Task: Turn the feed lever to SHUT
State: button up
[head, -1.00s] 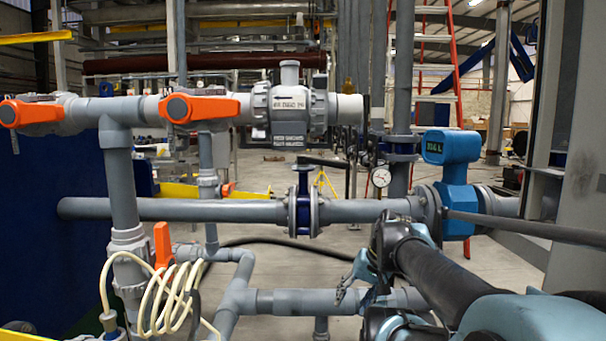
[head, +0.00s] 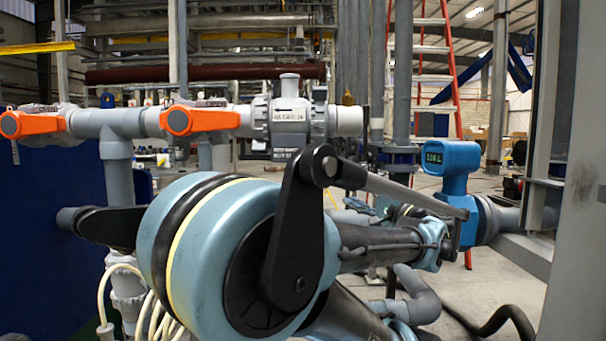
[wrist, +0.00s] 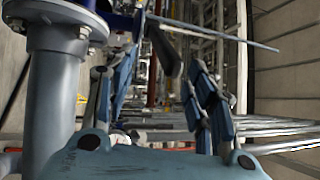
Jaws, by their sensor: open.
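In the wrist view, my gripper (wrist: 163,66) is open, with its two blue-and-black fingers apart. A dark piece (wrist: 166,50) shows near the fingertips; it may be the black lever of the blue valve, and I cannot tell if it is touched. A blue part (wrist: 120,18), probably that valve's body, shows at the top beside a bolted grey flange (wrist: 62,26). In the head view my arm hides the blue valve and its lever. No SHUT marking is readable.
Two orange handles (head: 34,124) (head: 200,121) sit on the upper grey pipe. A blue meter (head: 452,158) stands at right. A grey pipe (wrist: 56,105) runs close to my left finger in the wrist view. A red ladder (head: 452,70) stands behind.

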jog(key=shift+t, duration=0.3)
jog(key=shift+d+r+x, duration=0.1)
jog(key=shift+r+x, duration=0.05)
jog(key=shift+x, duration=1.3)
jog(key=shift+d+r+x, duration=0.1)
jog(key=shift+r+x, duration=0.05)
jog(key=shift+x, duration=1.35)
jog(key=shift+d+r+x, duration=0.1)
jog(key=shift+r+x, duration=0.05)
jog(key=shift+x, duration=1.3)
jog(key=c, duration=0.8)
